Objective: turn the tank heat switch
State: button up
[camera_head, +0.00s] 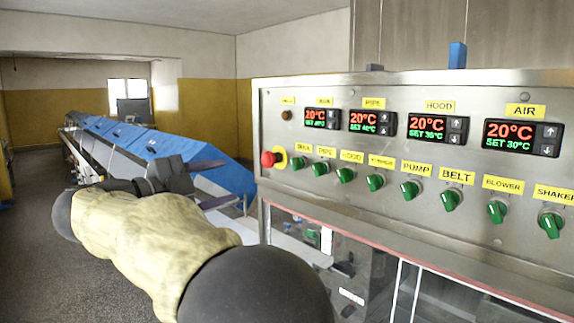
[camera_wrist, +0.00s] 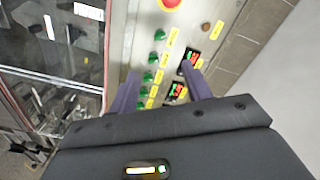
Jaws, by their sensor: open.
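The control panel (camera_head: 350,205) has a row of green switches under yellow labels. The leftmost green switch (camera_head: 297,162), just right of the red stop button, has a small label too blurred to read surely; it seems to be the tank one. It also shows in the wrist view (camera_wrist: 160,34), nearest the stop button. My gripper (camera_head: 229,181) is open and empty, left of the panel and apart from it. In the wrist view its two fingers (camera_wrist: 160,70) point at the panel, with several green switches and displays between and beyond them.
The red stop button (camera_head: 268,159) sits at the panel's left end. Displays above the switches read 20°C (camera_head: 427,125). A glass-fronted cabinet (camera_head: 345,270) lies below the panel. A long machine with blue covers (camera_head: 140,140) runs behind my gripper. Open floor (camera_head: 35,230) is at left.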

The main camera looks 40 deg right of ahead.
aim_at(292, 165)
jog(key=shift+s+d, duration=0.1)
jog(key=d+p, duration=0.1)
jog(key=d, duration=0.4)
jog(key=w+d+p, duration=0.1)
jog(key=d+p, duration=0.1)
jog(key=d, duration=0.4)
jog(key=d+p, duration=0.2)
jog(key=d, duration=0.4)
jog(key=shift+w+d, duration=0.1)
jog(key=shift+w, duration=0.15)
jog(key=c, duration=1)
jog(key=shift+f, duration=0.1)
